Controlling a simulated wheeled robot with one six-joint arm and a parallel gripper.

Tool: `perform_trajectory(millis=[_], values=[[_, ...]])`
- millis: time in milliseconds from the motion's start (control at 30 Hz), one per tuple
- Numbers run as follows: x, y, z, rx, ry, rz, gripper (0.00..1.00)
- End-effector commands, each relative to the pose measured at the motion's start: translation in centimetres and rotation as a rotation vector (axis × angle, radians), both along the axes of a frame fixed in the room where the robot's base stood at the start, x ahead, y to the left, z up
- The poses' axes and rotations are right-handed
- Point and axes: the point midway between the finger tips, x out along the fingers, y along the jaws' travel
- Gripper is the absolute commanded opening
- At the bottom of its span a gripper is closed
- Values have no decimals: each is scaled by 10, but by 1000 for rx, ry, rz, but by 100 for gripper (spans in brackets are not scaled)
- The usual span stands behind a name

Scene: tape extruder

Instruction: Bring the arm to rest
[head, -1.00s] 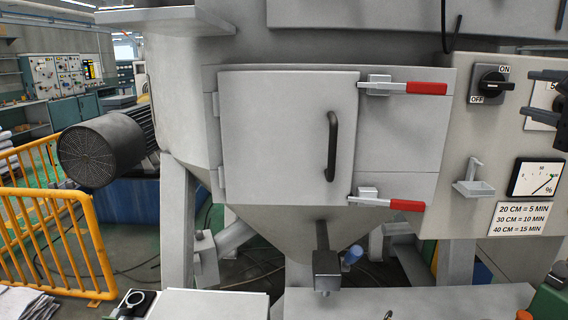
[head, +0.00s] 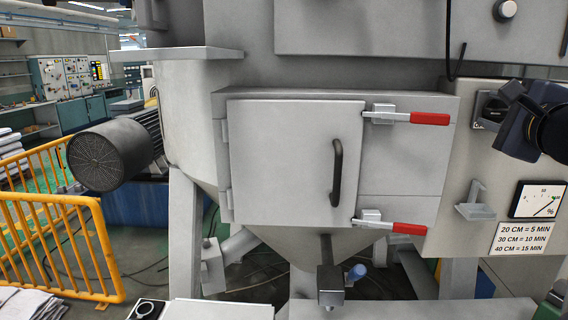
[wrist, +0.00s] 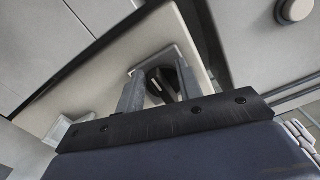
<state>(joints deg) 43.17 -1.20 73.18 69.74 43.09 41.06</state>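My gripper (wrist: 158,84) shows in the wrist view as two grey fingers spread apart on a dark bar. A dark switch knob (wrist: 163,88) on its pale square plate shows beyond and between the fingers. I cannot tell whether the fingers touch it. In the head view my dark blue and black arm end (head: 535,125) reaches in from the right. It stands in front of the on/off switch (head: 484,112) on the beige panel (head: 452,200) and hides most of it, so the knob's setting is not readable there.
A grey hopper door (head: 290,160) with two red-handled clamps (head: 428,118) is closed left of the panel. A small bracket (head: 474,210), a dial gauge (head: 538,199) and a time chart (head: 521,238) are below the switch. A yellow railing (head: 65,240) stands far left.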

Motion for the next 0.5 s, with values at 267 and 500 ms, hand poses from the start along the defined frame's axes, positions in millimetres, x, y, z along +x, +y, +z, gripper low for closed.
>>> perform_trajectory(millis=[267, 500], values=[[0, -2, 9, 241, -12, 0, 35], [0, -3, 8, 365, -20, 1, 35]])
